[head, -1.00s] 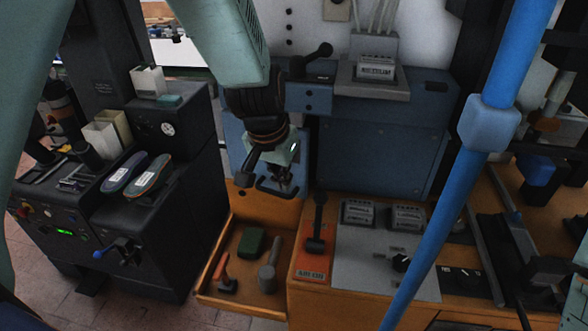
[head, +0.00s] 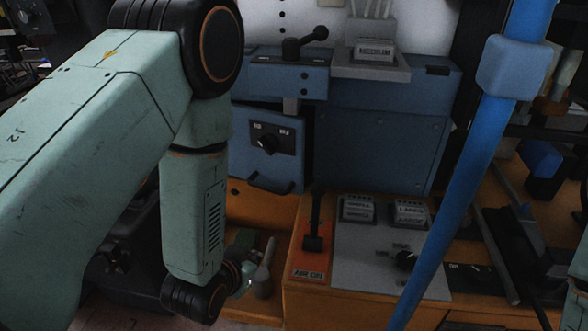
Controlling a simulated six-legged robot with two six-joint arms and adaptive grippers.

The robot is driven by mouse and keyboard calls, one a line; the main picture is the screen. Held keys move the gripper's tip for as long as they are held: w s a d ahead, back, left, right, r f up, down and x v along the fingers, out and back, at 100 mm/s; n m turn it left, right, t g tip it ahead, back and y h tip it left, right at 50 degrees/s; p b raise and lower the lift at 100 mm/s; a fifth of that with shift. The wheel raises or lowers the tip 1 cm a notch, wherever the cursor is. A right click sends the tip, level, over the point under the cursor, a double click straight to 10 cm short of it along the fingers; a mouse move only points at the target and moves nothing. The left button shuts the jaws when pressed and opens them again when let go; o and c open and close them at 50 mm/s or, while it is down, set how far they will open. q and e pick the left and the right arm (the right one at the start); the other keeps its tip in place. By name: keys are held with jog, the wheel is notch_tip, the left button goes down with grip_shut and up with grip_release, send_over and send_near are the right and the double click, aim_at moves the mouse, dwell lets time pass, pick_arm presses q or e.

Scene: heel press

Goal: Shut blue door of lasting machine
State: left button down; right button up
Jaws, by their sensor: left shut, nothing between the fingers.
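The blue door (head: 285,155) of the lasting machine is a small panel left of the machine's wide blue front (head: 380,150). My right gripper is not in view.
The open orange drawer (head: 243,308) holds a grey-handled tool (head: 264,270) and a green block, partly hidden by my arm. A red-based lever (head: 313,243) and control panel (head: 375,265) stand right of it. A blue pole (head: 455,190) crosses the right side.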

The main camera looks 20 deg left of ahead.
pick_arm(q)
notch_tip(320, 180, up, 13)
jog(key=w+d+t+h, duration=0.2)
jog(key=d+t, duration=0.1)
jog(key=t, duration=0.4)
jog(key=p, duration=0.1)
send_near(300, 157)
jog(key=shift+n+t, duration=0.4)
jog(key=w, duration=0.4)
jog(key=w+f, duration=0.1)
jog(key=w, duration=0.2)
jog(key=shift+d, duration=0.3)
jog(key=shift+s+r, duration=0.1)
jog(key=shift+s, duration=0.05)
